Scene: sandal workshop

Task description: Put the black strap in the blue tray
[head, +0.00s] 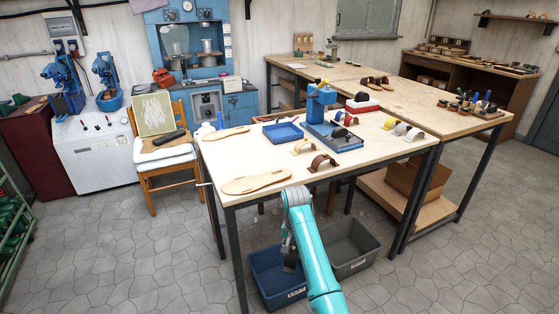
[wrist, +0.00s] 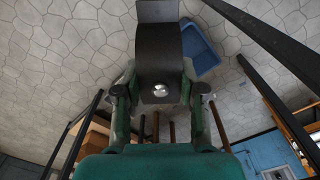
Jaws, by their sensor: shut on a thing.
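My gripper (head: 290,256) hangs low in front of the workbench's near edge, above the blue bin on the floor. In the wrist view, my gripper (wrist: 160,90) is shut on a dark, broad strip with a round silver stud, which looks like the black strap (wrist: 160,60). In the head view only a small dark piece of it shows at the fingers.
A blue bin (head: 266,283) and a grey bin (head: 365,257) stand on the floor near my arm. The workbench (head: 225,165) has dark legs. A chair (head: 163,170) stands left.

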